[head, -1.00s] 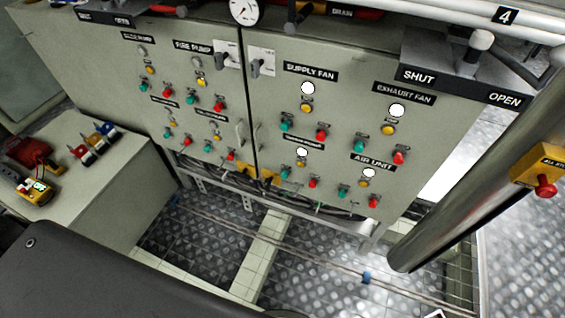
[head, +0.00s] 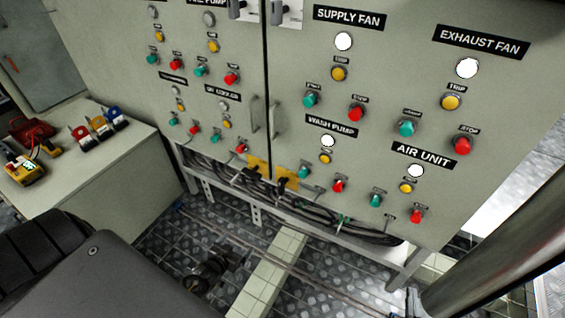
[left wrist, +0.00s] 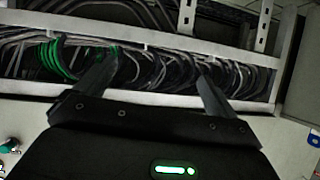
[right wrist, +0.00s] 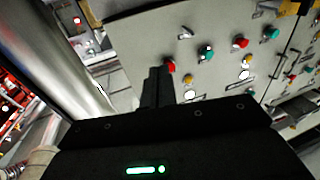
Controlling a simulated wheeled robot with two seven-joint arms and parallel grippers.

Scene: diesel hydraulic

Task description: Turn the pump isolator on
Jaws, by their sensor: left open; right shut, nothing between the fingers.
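Two grey rotary handles sit on white plates at the top edge of the head view, a left handle (head: 237,8) and a right handle (head: 277,13), on either side of the door seam. Both are cut off by the frame, and no label on them is readable, so I cannot tell which is the pump isolator. My left gripper (left wrist: 150,85) is open and empty, facing the cables under the cabinet. My right gripper (right wrist: 158,82) is shut and empty, with the button panel beyond it. I cannot make out either gripper in the head view.
The grey cabinet (head: 235,75) carries several lamps and buttons. Cables (head: 330,217) hang beneath it. A bench (head: 110,165) with padlocks and a yellow meter (head: 22,170) stands at left. A metal pole (head: 500,255) rises at right. A dark object (head: 210,268) shows above the floor.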

